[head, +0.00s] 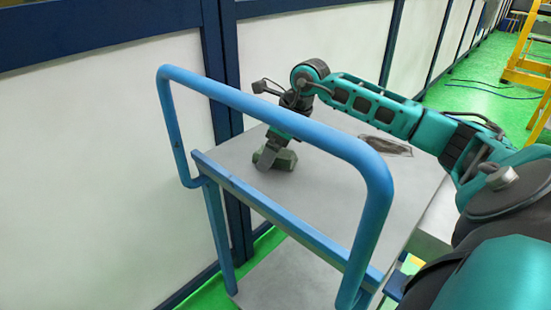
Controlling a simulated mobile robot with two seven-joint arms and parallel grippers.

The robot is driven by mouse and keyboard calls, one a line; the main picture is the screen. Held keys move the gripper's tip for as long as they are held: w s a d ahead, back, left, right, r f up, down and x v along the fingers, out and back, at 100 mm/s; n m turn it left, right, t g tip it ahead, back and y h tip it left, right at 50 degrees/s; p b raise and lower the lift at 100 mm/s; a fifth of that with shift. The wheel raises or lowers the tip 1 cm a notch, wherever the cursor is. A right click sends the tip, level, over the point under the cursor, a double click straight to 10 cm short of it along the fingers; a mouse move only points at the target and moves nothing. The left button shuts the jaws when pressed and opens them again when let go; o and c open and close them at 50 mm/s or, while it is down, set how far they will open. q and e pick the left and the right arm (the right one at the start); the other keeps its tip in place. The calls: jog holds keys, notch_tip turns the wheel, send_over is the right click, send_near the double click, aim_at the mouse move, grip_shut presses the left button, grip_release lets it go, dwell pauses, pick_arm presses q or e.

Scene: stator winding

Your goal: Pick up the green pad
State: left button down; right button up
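The green pad (286,161) is a small dark-green block on the grey top of the blue-railed cart, near its far left side. My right arm comes in from the right, and its gripper (270,157) points down at the pad. A grey finger covers part of the pad's near side. The far finger is hidden, so I cannot tell whether the fingers grip the pad. The pad appears to rest on the cart top. My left gripper is not in view.
The cart's blue handrail (262,100) arches between the camera and the pad. A dark flat patch or item (386,146) lies farther right on the cart top (335,190). A white, blue-framed wall (90,170) stands close behind the cart. A yellow ladder-like frame (527,70) stands far right.

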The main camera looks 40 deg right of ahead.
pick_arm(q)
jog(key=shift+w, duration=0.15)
pick_arm(e)
jog(key=shift+f, duration=0.2)
jog(key=shift+c, duration=0.4)
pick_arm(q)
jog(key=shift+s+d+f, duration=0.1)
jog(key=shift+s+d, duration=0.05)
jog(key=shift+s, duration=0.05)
pick_arm(e)
jog(key=c, duration=1)
jog(key=shift+o, duration=0.2)
jog(key=shift+r, duration=0.15)
